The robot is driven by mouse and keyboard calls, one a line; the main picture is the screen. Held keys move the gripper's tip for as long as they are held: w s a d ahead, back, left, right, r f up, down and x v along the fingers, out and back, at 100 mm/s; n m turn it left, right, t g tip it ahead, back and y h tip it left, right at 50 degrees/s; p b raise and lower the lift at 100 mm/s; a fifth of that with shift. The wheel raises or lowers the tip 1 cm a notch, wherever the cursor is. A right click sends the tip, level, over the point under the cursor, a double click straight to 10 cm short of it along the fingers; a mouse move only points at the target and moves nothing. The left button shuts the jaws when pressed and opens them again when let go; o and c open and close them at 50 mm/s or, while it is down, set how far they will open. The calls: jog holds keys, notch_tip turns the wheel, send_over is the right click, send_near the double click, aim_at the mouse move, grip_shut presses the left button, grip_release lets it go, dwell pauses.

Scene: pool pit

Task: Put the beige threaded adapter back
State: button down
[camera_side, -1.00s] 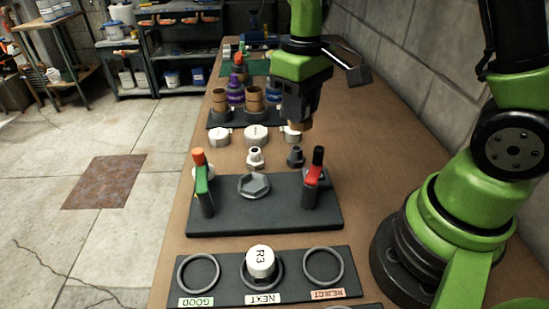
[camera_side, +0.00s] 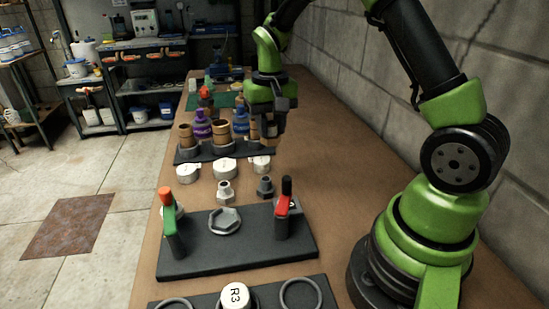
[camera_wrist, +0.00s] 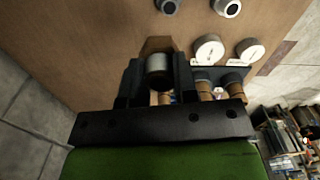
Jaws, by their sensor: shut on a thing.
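The beige threaded adapter (camera_side: 273,128) is held in my gripper (camera_side: 268,112), which is shut on it above the right side of the bench. In the wrist view its brownish, angular end (camera_wrist: 157,45) and a grey round part (camera_wrist: 158,63) show between the jaws (camera_wrist: 155,75). A black rack (camera_side: 190,157) stands left of and below my gripper. Tan cylinders (camera_side: 187,135) sit in grey sockets on it.
White round caps (camera_side: 225,168) lie in front of the rack. A pale fitting (camera_side: 225,190) and a dark grey one (camera_side: 265,187) stand nearer. Purple and blue bottles (camera_side: 202,125) stand behind. The bench right of my gripper is clear.

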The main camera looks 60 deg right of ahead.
jog(key=d+f+m, duration=0.2)
jog(key=d, duration=0.1)
jog(key=d+f+m, duration=0.2)
jog(key=d+f, duration=0.1)
jog(key=w+d+f+m, duration=0.1)
jog(key=d+f+m, duration=0.1)
jog(key=d+f, duration=0.1)
jog(key=shift+d+f, duration=0.1)
jog(key=shift+f, duration=2.6)
jog(key=c, duration=0.9)
grip_release()
jog(key=shift+f, duration=0.15)
